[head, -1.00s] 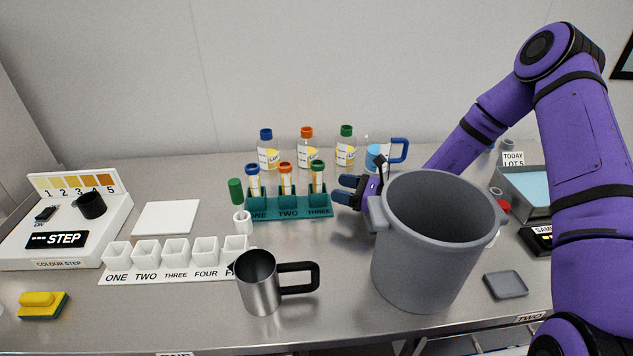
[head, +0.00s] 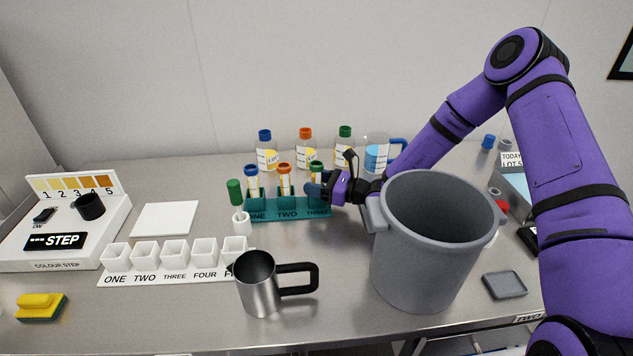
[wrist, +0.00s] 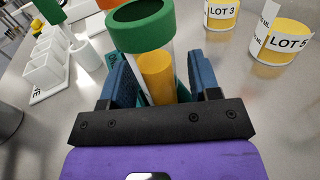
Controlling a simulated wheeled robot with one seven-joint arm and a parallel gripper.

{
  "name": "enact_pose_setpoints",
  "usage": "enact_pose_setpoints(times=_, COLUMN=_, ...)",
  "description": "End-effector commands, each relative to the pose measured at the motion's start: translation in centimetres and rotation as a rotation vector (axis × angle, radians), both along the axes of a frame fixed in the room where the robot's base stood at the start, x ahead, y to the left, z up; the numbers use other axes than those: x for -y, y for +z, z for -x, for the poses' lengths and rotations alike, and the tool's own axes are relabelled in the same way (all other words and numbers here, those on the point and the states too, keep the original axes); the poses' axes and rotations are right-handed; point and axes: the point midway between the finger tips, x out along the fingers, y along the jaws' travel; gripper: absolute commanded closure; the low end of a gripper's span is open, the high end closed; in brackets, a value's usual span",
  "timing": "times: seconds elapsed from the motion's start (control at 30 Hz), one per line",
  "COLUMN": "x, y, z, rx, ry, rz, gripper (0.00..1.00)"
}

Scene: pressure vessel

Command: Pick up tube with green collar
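The tube with the green collar (head: 316,167) stands upright in slot THREE of the teal rack (head: 268,211), at its right end. In the wrist view the green collar (wrist: 141,25) is large, with yellow content (wrist: 156,78) below it in the clear tube. My gripper (head: 318,187) is at the tube from the right. In the wrist view its blue fingers (wrist: 152,85) are on either side of the tube, and small gaps seem to show beside it.
Blue-collared (head: 252,172) and orange-collared (head: 284,170) tubes stand in the same rack. Several labelled bottles (head: 305,150) stand behind it. A large grey pot (head: 422,260) is right of the rack, close below my arm. A steel mug (head: 257,285) stands in front.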

Motion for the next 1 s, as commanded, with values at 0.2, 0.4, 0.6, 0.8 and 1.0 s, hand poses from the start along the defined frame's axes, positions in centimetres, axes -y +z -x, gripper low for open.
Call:
enact_pose_setpoints(times=0.2, x=0.0, y=0.0, z=0.0, rx=0.000, ry=0.000, rz=0.000, gripper=0.90)
enact_pose_setpoints(times=0.4, x=0.0, y=0.0, z=0.0, rx=0.000, ry=0.000, rz=0.000, gripper=0.91)
enact_pose_setpoints(times=0.6, x=0.0, y=0.5, z=0.0, rx=0.001, ry=0.000, rz=0.000, gripper=0.91)
enact_pose_setpoints(times=0.8, x=0.0, y=2.5, z=0.0, rx=0.002, ry=0.001, rz=0.000, gripper=0.91)
enact_pose_setpoints(times=1.0, x=0.0, y=5.1, z=0.0, rx=0.003, ry=0.001, rz=0.000, gripper=0.91)
